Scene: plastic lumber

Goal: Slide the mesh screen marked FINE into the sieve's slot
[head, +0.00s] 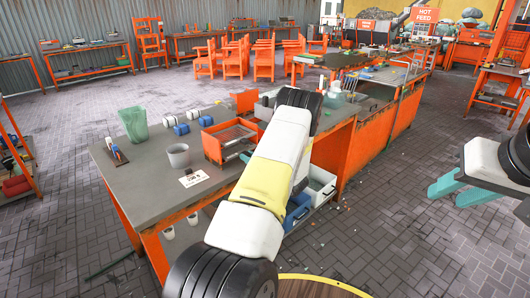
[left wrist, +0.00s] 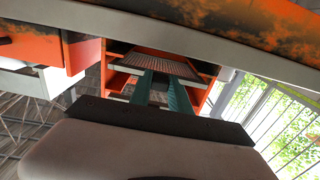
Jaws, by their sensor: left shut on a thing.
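The orange sieve (head: 212,149) stands on the grey workbench, left of my left forearm in the head view. A mesh screen (head: 236,134) in a grey frame shows at its open side, and looks at least partly inside. In the left wrist view the mesh screen (left wrist: 160,64) lies between the orange walls of the sieve (left wrist: 207,84). The teal fingers of my left gripper (left wrist: 165,93) are shut on its near edge. I cannot read a FINE mark or tell how deep it sits. My right gripper (head: 462,192) is open and empty, away from the bench at the right.
Blue and grey bins (head: 320,183) sit below at the right. The bench's front left is clear.

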